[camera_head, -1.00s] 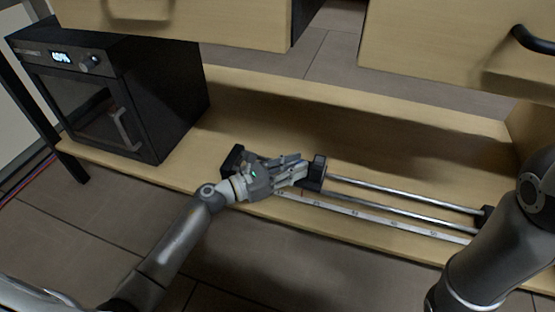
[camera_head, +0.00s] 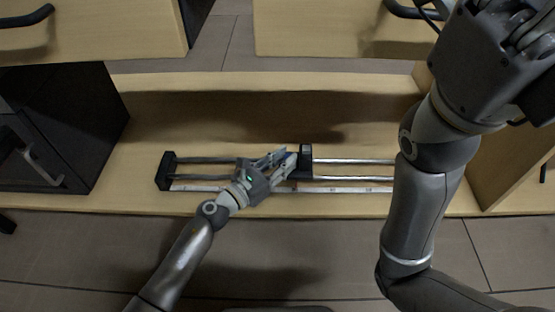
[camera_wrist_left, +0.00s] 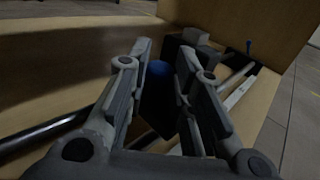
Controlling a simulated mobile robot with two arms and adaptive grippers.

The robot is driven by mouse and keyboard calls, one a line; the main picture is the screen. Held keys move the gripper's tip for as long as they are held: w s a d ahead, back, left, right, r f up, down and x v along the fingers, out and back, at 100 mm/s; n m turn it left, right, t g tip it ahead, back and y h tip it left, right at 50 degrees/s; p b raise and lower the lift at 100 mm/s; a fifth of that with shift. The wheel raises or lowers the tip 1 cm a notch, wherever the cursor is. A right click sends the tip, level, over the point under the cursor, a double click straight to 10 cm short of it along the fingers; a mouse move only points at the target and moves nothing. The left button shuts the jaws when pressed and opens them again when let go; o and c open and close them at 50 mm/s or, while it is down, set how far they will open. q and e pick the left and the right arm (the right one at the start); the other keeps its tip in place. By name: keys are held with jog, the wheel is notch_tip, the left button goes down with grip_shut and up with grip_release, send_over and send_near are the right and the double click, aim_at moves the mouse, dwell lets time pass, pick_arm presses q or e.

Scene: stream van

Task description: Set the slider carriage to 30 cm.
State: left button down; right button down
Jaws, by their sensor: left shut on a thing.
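The slider lies on the wooden shelf, with two metal rails (camera_head: 350,161), a dark left end block (camera_head: 165,171) and a pale scale strip (camera_head: 345,190) along its front. The right end is hidden behind my right arm. The dark carriage (camera_head: 305,156) sits on the rails; the scale figures are too small to read. My left gripper (camera_head: 290,161) reaches it from the left and is shut on it. In the left wrist view the fingers stand either side of a dark block with a blue top (camera_wrist_left: 158,70). My right gripper (camera_head: 524,34) is raised at the upper right, its fingers partly cut off.
A black oven (camera_head: 60,125) stands on the shelf at the left. Drawers with dark handles (camera_head: 25,18) overhang at the back. A wooden side panel (camera_head: 510,160) closes the right. The shelf (camera_head: 230,85) behind the slider is clear.

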pick_arm(q)
jog(key=c, duration=1.6)
grip_release()
jog(key=shift+o, duration=0.2)
jog(key=v, duration=1.2)
jog(key=shift+s, duration=0.1)
